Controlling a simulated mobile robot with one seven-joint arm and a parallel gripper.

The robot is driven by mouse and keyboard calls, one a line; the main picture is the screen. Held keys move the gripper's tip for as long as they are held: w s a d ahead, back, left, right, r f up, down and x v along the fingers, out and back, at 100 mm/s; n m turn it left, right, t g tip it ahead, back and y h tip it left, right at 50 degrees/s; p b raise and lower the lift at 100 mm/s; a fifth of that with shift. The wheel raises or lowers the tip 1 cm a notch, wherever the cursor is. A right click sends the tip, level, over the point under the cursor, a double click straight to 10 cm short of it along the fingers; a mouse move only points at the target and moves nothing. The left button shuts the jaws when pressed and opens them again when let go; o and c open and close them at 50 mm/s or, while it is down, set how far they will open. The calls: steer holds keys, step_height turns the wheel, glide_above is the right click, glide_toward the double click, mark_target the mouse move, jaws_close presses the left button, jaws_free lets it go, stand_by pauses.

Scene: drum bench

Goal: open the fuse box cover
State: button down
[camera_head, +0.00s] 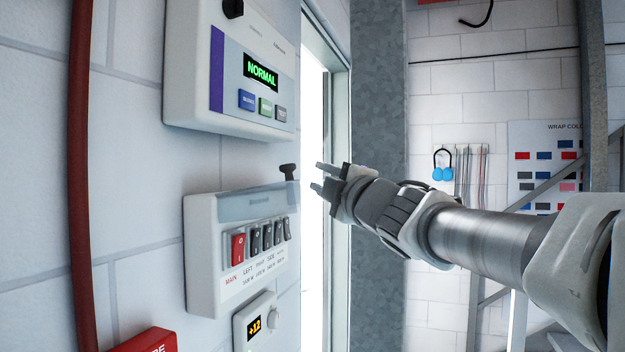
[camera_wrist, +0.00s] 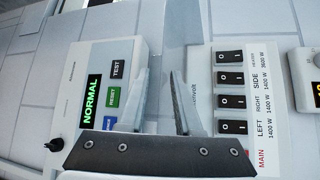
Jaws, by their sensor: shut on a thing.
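The fuse box (camera_head: 205,260) is a white wall box with one red switch and several black switches along its front. Its clear cover (camera_head: 245,207) is raised above the switches, which show uncovered. The exact contact at the fingertips is hard to see.
A white control panel (camera_head: 240,95) reading NORMAL hangs just above the fuse box. A small dial box (camera_head: 255,322) showing +12 sits below it. A red pipe (camera_head: 80,170) runs down the wall at left. A bright window opening (camera_head: 315,240) lies behind my gripper.

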steer(key=shift+s+a+r, duration=0.1)
steer(key=shift+a+r, duration=0.05)
steer(key=shift+r, duration=0.15)
steer(key=c, duration=1)
jaws_free()
steer(key=shift+o, duration=0.8)
steer(key=shift+f, duration=0.1)
steer(key=b+v, duration=0.1)
steer(key=v, duration=1.6)
steer(key=shift+f, duration=0.15)
